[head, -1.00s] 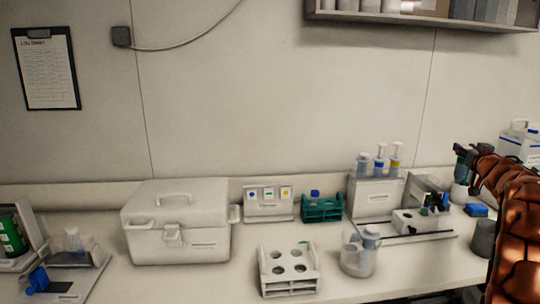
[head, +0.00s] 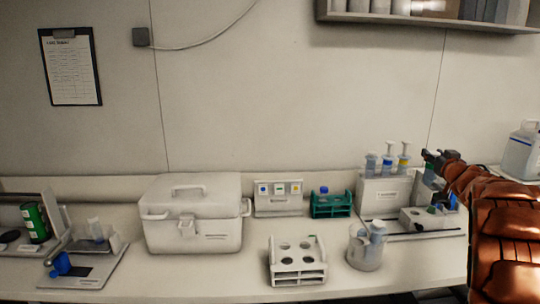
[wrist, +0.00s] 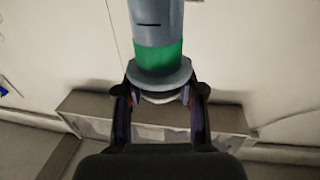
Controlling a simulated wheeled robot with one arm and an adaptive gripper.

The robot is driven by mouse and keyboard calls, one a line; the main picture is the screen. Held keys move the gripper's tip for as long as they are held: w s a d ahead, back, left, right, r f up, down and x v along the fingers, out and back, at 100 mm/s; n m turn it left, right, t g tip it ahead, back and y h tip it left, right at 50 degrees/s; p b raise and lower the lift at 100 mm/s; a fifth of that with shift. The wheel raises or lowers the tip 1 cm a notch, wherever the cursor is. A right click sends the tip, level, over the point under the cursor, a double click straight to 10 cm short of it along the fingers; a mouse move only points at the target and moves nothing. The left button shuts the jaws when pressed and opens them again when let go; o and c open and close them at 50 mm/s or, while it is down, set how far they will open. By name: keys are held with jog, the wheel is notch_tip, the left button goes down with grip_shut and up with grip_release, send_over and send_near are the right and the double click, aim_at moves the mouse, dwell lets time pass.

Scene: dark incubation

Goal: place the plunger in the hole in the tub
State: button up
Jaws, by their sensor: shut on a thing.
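My gripper (head: 432,158) is at the right in the head view, shut on a plunger (head: 429,173) with a green band. In the wrist view the held plunger (wrist: 157,25) is a grey-blue cylinder with a green band and a wide flange, between the fingers of my gripper (wrist: 160,95). The tub (head: 377,197) is a white box on the bench, left of my gripper. Three other plungers stand in its top, two with blue bands and one with yellow (head: 404,160). The held plunger is apart from them, to their right. Any free hole in the tub's top is hidden.
A small white holder (head: 411,217) with dark-topped items stands below my gripper. A clear beaker (head: 365,252), a white rack (head: 298,267), a green rack (head: 331,208) and a white cooler (head: 192,222) stand further left. A shelf (head: 430,23) hangs above.

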jog(key=w+a+f+n+y, duration=0.1)
jog(key=w+a+f, duration=0.1)
jog(key=a, duration=0.6)
jog(key=w+a+f+n+y, duration=0.1)
jog(key=w+a+f, duration=0.15)
jog(key=a, duration=0.55)
jog(key=w+a+f+y, duration=0.1)
jog(key=a+f, duration=0.1)
jog(key=a, duration=0.5)
jog(key=s+a+f, duration=0.2)
jog(key=a, duration=0.7)
jog(key=s+a+f, duration=0.3)
jog(key=a, duration=0.5)
jog(key=shift+s+a+f, duration=0.2)
jog(key=shift+s+a, duration=0.05)
jog(key=shift+a, duration=0.1)
jog(key=shift+a, duration=0.1)
